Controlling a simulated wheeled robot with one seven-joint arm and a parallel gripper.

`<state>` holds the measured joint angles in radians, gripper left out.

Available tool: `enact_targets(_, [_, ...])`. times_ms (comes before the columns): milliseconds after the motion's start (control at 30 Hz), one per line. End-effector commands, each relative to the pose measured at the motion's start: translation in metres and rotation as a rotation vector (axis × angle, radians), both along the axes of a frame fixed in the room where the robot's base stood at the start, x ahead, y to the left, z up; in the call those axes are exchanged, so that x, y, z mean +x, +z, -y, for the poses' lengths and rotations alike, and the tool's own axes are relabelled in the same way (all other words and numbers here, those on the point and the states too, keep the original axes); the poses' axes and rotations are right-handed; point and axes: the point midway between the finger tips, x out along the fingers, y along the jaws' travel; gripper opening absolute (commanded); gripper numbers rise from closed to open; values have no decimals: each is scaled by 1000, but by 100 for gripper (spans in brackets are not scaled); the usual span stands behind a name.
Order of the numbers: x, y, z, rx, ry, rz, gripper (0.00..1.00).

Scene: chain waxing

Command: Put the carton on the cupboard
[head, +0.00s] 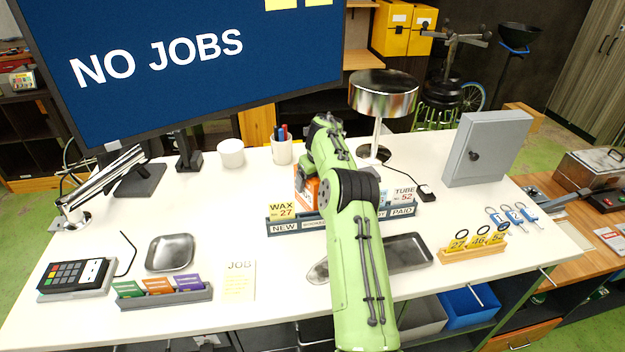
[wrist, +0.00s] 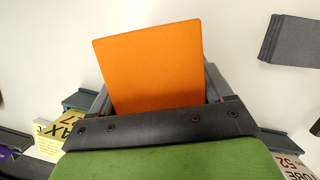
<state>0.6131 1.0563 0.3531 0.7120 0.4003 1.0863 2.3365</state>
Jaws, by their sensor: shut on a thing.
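The orange carton (wrist: 152,65) is between the two grey fingers of my gripper (wrist: 157,90) in the wrist view, which shut on it from both sides. In the head view a small part of the carton (head: 307,194) shows left of my green arm, over the middle of the white table, behind the card rack. My arm hides most of my gripper there. A grey metal cupboard (head: 486,150) with a dark knob stands upright at the table's right rear, apart from the carton. I cannot tell whether the carton touches the table.
A chrome lamp (head: 384,95) stands between my arm and the cupboard. The card rack (head: 297,225), a dark tray (head: 408,252) and a tag stand (head: 473,250) are in front. Blue-tagged keys (head: 512,216) lie below the cupboard. A big screen (head: 180,60) blocks the left rear.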

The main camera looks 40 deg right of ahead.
Motion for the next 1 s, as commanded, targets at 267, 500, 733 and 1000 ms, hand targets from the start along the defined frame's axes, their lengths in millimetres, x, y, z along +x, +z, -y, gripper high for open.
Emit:
enact_targets(267, [0, -3, 0, -1, 0, 2, 39])
enact_targets(500, [0, -2, 0, 0, -1, 1, 100])
enact_targets(733, [-2, 11, 0, -3, -1, 5, 100])
enact_targets(1000, [-23, 79, -1, -5, -1, 5, 100])
